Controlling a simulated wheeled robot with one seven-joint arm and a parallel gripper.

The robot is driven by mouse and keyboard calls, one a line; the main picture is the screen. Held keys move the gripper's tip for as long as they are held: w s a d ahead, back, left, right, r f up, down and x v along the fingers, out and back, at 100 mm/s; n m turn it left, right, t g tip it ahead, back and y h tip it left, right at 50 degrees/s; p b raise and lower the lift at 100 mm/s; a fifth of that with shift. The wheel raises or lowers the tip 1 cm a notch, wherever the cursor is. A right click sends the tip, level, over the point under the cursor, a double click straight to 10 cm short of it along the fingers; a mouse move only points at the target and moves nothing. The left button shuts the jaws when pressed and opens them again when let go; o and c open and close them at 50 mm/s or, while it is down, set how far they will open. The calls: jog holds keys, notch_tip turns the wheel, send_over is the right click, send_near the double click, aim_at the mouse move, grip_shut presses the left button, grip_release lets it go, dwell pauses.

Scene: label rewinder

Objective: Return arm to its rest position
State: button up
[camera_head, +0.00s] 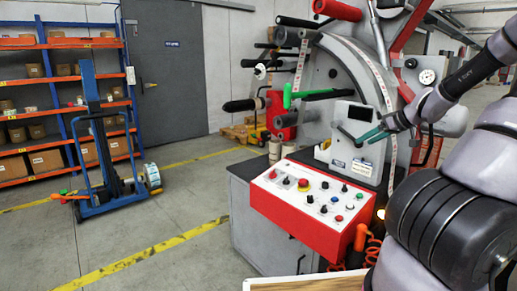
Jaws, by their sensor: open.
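My arm comes in from the right edge of the head view, bent at the elbow. The red control box (279,205) with buttons and knobs is below and left of the gripper.
A blue lift trolley (98,145) stands on the left, before an orange and blue shelf rack (42,97) with boxes. A green bar (318,93) and black rollers stick out left from the rewinder. The grey floor between trolley and rewinder is clear, with yellow lines.

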jog(key=s+a+r+m+g+h, duration=0.1)
jog(key=s+a+r+g+h, duration=0.15)
jog(key=s+a, duration=0.35)
jog(key=s+a+r+m+g+h, duration=0.1)
jog(key=s+a+r, duration=0.2)
jog(key=a, duration=0.5)
jog(key=s+a+r+m+t, duration=0.1)
jog(key=s+a+r+m, duration=0.2)
jog(key=s+r, duration=0.3)
jog(key=s+a+r+m+t, duration=0.1)
jog(key=s+a+r+m, duration=0.2)
jog(key=s+r, duration=0.4)
jog(key=s+a, duration=0.1)
jog(key=s, duration=0.5)
jog(key=shift+s+t, duration=0.2)
jog(key=shift+t, duration=0.15)
jog(key=shift+r, duration=0.1)
